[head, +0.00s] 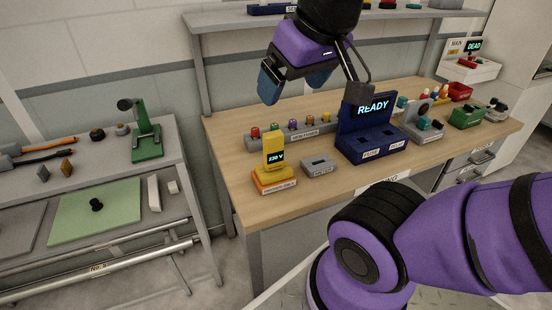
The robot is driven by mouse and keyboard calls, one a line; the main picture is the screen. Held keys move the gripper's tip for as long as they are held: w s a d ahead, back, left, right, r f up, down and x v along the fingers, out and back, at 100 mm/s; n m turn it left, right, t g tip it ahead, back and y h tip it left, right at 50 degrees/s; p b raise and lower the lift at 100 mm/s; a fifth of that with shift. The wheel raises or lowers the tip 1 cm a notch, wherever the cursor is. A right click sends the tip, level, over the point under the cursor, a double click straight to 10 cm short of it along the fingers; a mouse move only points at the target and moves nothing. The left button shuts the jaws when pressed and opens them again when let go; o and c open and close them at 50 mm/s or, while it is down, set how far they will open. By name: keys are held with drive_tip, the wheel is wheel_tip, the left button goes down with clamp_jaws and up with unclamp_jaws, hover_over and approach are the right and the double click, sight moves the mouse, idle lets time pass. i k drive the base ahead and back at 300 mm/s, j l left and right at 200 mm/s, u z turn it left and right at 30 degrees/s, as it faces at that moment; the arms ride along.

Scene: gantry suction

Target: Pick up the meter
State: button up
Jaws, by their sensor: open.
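The yellow meter (274,151) stands upright on an orange-and-cream base (273,181) near the left end of the wooden workbench. Its small dark screen reads "230 V". My gripper (313,90) is above the back of the bench in the picture, higher than the meter and a little to its right. Its fingers are spread wide with nothing between them, and it is apart from the meter. A low grey block (319,166) with a slot and a label on its front sits just right of the meter.
A row of coloured knobs (293,132) lies behind the meter. A dark blue "READY" console (372,130) stands to the right, with a grey device (424,123) and green box (466,116) beyond. A side cart (98,205) with a green stand (146,138) is left.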

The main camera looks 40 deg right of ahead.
sight(273, 143)
drive_tip(key=l+z, duration=0.15)
drive_tip(key=l, duration=1.1)
